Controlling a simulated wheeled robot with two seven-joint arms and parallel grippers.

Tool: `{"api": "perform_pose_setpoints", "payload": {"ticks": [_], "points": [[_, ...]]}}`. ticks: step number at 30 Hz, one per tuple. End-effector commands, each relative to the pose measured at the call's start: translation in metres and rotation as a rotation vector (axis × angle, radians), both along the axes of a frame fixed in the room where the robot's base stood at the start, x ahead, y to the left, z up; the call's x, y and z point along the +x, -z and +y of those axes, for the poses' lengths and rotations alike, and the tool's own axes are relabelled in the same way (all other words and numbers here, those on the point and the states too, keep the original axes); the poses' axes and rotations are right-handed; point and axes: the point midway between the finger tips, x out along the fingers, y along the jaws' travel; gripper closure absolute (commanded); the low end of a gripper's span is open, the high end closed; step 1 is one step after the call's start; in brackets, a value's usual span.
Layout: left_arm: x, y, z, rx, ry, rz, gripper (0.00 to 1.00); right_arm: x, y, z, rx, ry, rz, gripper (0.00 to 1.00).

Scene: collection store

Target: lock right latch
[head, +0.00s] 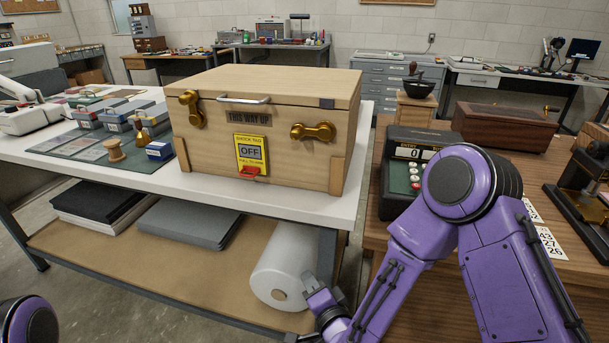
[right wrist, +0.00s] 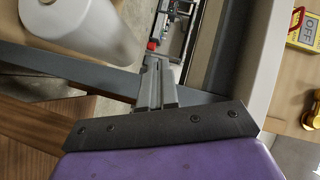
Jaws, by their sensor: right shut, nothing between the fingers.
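A wooden crate (head: 290,165) with its lid down stands on the white table. The brass right latch (head: 313,131) is on the crate's front, lying nearly level; part of it shows at the right edge of the right wrist view (right wrist: 313,119). The brass left latch (head: 192,108) stands steeply at the crate's upper left. My right gripper (right wrist: 160,68) is shut and empty, low in front of the table edge, well below and apart from the right latch. My left gripper is out of view; only a left arm part shows.
A yellow OFF tag (head: 251,153) with a red tab is between the latches. A white roll (head: 285,277) lies on the lower shelf near my right gripper. A bell (head: 142,133) and spool (head: 114,149) stand left of the crate. A cash register (head: 405,166) stands right.

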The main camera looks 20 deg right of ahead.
Motion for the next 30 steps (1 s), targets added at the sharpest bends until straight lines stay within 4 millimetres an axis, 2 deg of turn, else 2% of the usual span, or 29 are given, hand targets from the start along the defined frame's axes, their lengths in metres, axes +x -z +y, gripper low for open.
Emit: {"api": "perform_pose_setpoints", "payload": {"ticks": [1, 3, 4, 6, 9, 12, 15, 24, 30], "points": [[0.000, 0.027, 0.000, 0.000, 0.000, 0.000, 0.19, 0.024, -0.041, 0.013, 0.158, 0.009, -0.189, 1.00], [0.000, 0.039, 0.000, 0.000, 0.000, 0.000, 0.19, 0.038, -0.111, 0.025, 0.367, -0.003, -0.413, 1.00], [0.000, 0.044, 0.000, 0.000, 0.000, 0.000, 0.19, 0.039, -0.138, 0.028, 0.449, -0.013, -0.495, 1.00], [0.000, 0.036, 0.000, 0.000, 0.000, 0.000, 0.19, 0.035, -0.174, 0.022, 0.691, -0.002, -0.605, 1.00], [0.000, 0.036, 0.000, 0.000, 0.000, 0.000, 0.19, 0.028, -0.202, 0.012, 0.999, -0.006, -0.724, 1.00], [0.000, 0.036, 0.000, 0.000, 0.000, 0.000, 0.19, 0.024, -0.216, 0.005, 1.198, -0.021, -0.786, 1.00], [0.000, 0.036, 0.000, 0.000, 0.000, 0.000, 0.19, 0.022, -0.220, 0.002, 1.272, -0.027, -0.807, 1.00], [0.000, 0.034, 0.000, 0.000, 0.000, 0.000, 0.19, 0.023, -0.221, 0.001, 1.272, -0.024, -0.807, 1.00], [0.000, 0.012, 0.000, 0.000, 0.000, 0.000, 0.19, 0.045, -0.241, -0.006, 1.269, -0.018, -0.808, 1.00]]}}
